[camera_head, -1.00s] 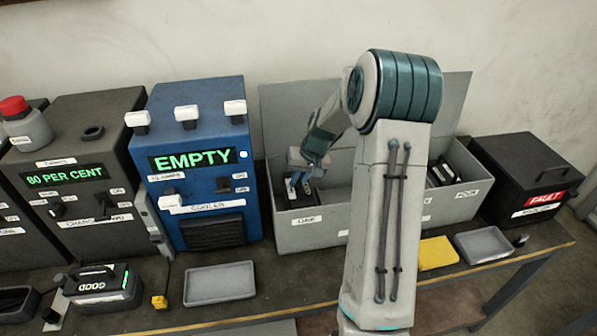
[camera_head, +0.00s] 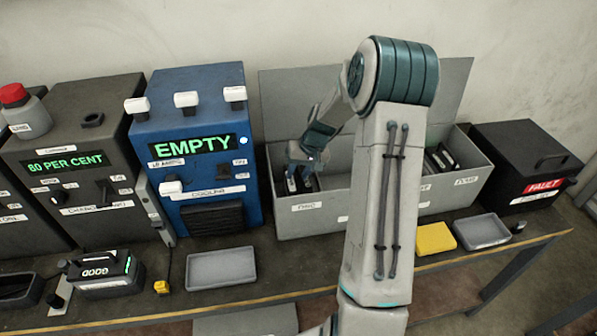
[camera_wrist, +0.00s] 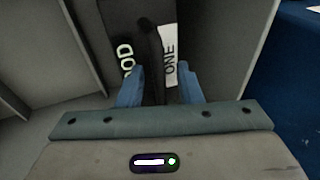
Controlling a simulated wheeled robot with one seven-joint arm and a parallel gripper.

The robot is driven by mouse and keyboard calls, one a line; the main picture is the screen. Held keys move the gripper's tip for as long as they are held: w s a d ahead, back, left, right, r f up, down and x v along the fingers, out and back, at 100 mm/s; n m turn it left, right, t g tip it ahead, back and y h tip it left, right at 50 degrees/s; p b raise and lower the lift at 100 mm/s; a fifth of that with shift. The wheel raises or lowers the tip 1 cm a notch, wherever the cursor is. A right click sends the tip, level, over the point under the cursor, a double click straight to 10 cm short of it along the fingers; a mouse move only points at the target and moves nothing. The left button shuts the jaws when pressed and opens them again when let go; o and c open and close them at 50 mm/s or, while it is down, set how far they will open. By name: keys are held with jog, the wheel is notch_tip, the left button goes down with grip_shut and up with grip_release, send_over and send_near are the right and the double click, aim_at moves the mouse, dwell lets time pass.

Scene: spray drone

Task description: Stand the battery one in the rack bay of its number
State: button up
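The battery one (camera_head: 301,184) is dark with white marks and stands in the leftmost bay of the grey rack (camera_head: 288,224). In the wrist view its top shows GOOD and ONE labels (camera_wrist: 170,58) and a dark handle between them. My gripper (camera_head: 305,158) is just above this battery. In the wrist view its blue fingers (camera_wrist: 158,84) are spread apart on either side of the handle, with gaps showing, and do not appear to grip it. The bay's label is too blurred to read surely. My arm hides the rack's middle.
Another battery (camera_head: 440,160) stands at the rack's right. A battery marked GOOD (camera_head: 103,273) lies on the bench. The blue EMPTY cooler (camera_head: 195,130) stands close left of the rack. Grey trays (camera_head: 222,268) and a yellow block (camera_head: 435,238) lie in front. A black FAULT box (camera_head: 525,160) is at right.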

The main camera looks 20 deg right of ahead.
jog(key=b+v, duration=0.2)
jog(key=v, duration=0.9)
jog(key=s+a+r+n+h, duration=0.2)
jog(key=s+a+r, duration=0.5)
jog(key=s+a, duration=0.4)
jog(key=s+a+t+h, duration=0.1)
jog(key=s+a, duration=0.2)
jog(key=s, duration=1.1)
jog(key=shift+s+a+n, duration=0.15)
jog(key=shift+s+n, duration=0.15)
jog(key=shift+s, duration=0.05)
